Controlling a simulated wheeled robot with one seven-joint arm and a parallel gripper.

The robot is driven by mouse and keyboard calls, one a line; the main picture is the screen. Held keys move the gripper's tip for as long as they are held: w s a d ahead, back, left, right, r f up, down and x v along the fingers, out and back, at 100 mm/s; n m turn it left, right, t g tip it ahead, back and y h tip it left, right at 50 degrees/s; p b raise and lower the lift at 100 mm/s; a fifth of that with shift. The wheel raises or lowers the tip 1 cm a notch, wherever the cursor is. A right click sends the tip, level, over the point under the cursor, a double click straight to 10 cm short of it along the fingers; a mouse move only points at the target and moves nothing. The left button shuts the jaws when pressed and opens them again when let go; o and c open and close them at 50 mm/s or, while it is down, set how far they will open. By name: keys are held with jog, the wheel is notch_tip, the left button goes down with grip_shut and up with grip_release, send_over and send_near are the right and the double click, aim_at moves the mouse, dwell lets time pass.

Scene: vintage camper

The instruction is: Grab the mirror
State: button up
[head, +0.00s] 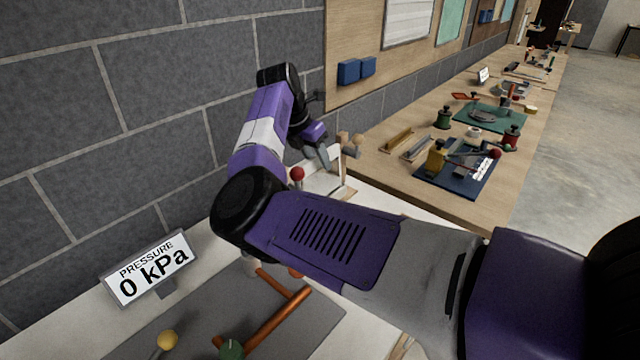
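I cannot make out a mirror for certain. A flat grey oval piece (482,115) lies on a green mat (505,127) on the far wooden bench; it is too small to tell what it is. My gripper (322,152) is at the end of my purple and white arm, near the block wall, beside a small pale wooden stand (330,184). It is well to the left of the oval piece and apart from it. Its fingers are small and partly hidden, so I cannot tell if they are open or hold anything.
A pressure sign (150,270) reading 0 kPa stands on the near white bench. Copper-coloured pipes (277,318) lie on a grey mat. Open floor (580,150) lies to the right.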

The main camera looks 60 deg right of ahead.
jog(key=shift+c, duration=0.2)
grip_shut()
dwell(1.3)
